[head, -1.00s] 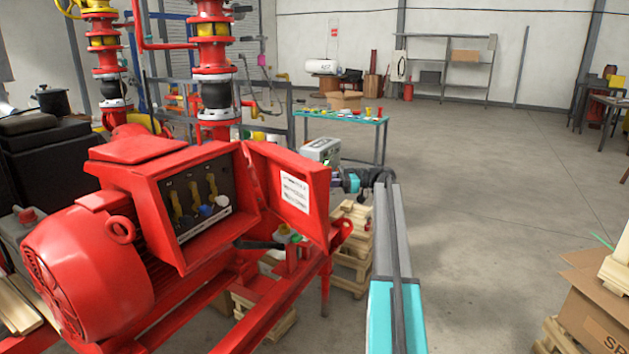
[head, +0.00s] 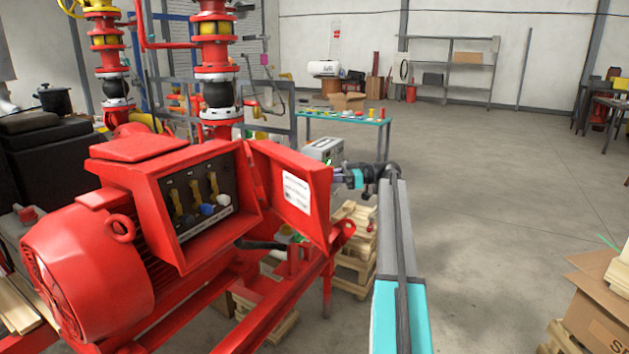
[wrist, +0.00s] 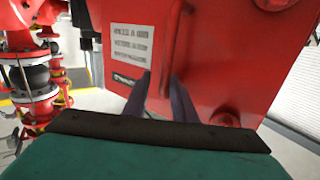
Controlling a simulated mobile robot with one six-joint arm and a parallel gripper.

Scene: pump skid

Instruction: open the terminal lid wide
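The red terminal lid (head: 290,190) stands swung out from the right side of the terminal box (head: 200,200), its face with a white label turned toward the head camera. The open box shows a dark panel with yellow and blue parts. My gripper (head: 345,178) is at the lid's right edge, its tips partly hidden behind the lid. In the wrist view the lid (wrist: 225,75) fills the centre and right, with a label and a red bar handle (wrist: 178,40). My two dark fingers point at the lid, apart, close to the handle's lower end. Contact cannot be told.
The red motor (head: 85,265) and its frame fill the lower left. Wooden pallets (head: 355,250) stand below the lid, near my arm. A cardboard box (head: 600,305) is at the lower right. The floor between is clear. A green table (head: 345,120) stands behind.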

